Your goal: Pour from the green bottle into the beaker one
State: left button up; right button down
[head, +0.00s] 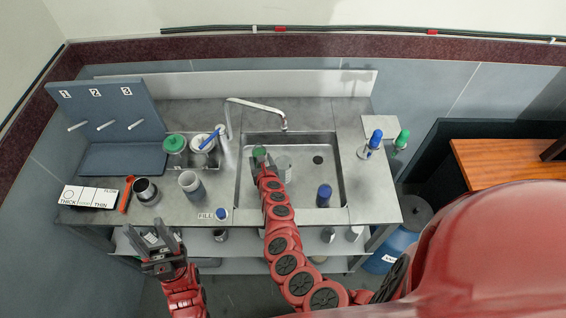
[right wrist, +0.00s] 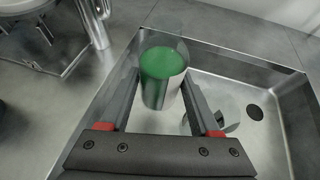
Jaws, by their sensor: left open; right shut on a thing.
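My right gripper (head: 262,166) is shut on a grey cylinder with a green top (right wrist: 162,78), over the left part of the sink. The cylinder looks about upright between the fingers (right wrist: 160,108); I cannot tell whether it is a bottle or a vessel with green contents. A clear glass beaker (head: 284,167) stands in the sink just right of it; it also shows in the right wrist view (right wrist: 212,112). My left gripper (head: 157,240) is open and empty, in front of the counter.
The metal sink (head: 335,167) also holds a blue-topped bottle (head: 324,194). Another blue-topped bottle (head: 373,143) stands right of the sink. A green-lidded jar (head: 175,145), a cup (head: 191,184) and a dark pot (head: 145,190) stand left. A faucet (head: 260,107) reaches over the sink's back.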

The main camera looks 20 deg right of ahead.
jog(key=shift+s+d+f, duration=0.1)
jog(key=shift+s+f, duration=0.1)
jog(key=shift+s, duration=0.05)
jog(key=shift+m+h, duration=0.3)
jog(key=shift+d, duration=0.1)
jog(key=shift+s+d+r+m+t+y+p, duration=0.15)
jog(key=shift+r+m+y+p, duration=0.15)
jog(key=shift+r+p, duration=0.2)
jog(key=shift+s+d+r+m+t+y+p, duration=0.1)
jog(key=shift+d+r+m+t+y+p, duration=0.1)
jog(key=shift+r+m+p, duration=0.2)
jog(key=m+y+b, duration=0.1)
jog(key=d+m+t, duration=0.1)
jog(key=r+m+t+y+b, duration=0.1)
jog(key=m, duration=0.1)
jog(key=shift+s+d+y+b, duration=0.25)
jog(key=shift+d+y+b, duration=0.05)
jog(key=shift+d+b, duration=0.1)
jog(key=shift+d, duration=0.1)
